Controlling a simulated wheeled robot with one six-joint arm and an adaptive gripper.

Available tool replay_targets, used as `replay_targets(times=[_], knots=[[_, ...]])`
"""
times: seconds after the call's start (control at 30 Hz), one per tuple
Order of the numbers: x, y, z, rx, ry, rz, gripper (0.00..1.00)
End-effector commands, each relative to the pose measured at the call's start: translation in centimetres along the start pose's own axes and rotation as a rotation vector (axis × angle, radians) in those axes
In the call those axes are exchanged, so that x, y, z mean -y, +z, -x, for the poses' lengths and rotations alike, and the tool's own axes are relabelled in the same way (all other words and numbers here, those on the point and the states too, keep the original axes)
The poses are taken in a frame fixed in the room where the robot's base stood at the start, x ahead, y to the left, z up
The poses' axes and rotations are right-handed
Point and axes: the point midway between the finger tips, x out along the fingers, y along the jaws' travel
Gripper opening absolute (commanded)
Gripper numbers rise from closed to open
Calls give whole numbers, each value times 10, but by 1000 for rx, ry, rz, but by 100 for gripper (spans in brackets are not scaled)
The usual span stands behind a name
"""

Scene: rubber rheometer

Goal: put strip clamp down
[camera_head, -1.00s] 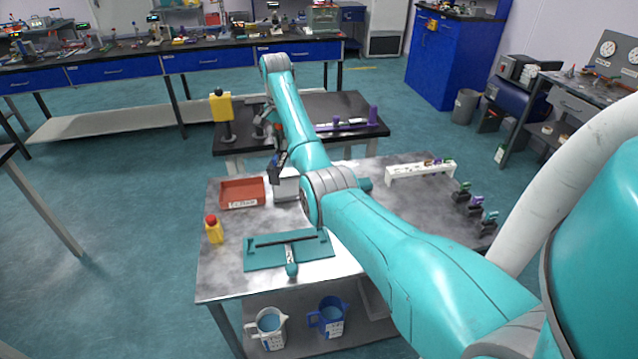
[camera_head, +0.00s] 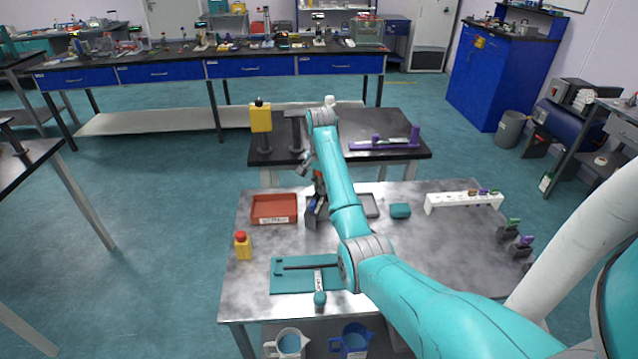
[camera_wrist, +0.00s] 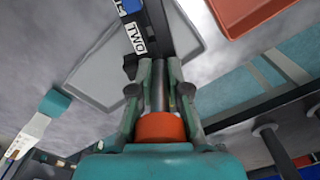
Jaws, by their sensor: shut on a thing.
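The strip clamp (camera_wrist: 157,30) is a dark bar with a white label reading "TWO" and a blue part. My gripper (camera_wrist: 158,75) is shut on it in the wrist view. In the head view the clamp (camera_head: 312,208) shows as a dark and blue piece below my gripper (camera_head: 318,185). It is at the left part of a shallow grey tray (camera_head: 371,206), which also shows behind the clamp in the wrist view (camera_wrist: 92,66). My arm hides part of the tray. I cannot tell whether the clamp touches it.
A red bin (camera_head: 274,220) stands left of the grey tray and a teal block (camera_head: 400,210) right of it. A yellow bottle (camera_head: 242,246) and a teal fixture (camera_head: 290,286) are nearer. A white rack (camera_head: 464,201) stands at the right. The table's middle right is clear.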

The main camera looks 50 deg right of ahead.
Motion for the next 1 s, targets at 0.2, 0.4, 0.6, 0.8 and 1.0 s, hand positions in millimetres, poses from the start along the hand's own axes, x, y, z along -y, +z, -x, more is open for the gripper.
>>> replay_targets(times=[0.2, 0.4, 0.6, 0.8, 1.0], knots=[[0, 0, 1, -1, -1, 0, 0], [0, 0, -3, -1, -1, 0, 0], [0, 0, -5, 0, 0, 0, 41], [0, 0, -5, 0, 0, 0, 41], [0, 0, 2, -1, -1, 0, 41]])
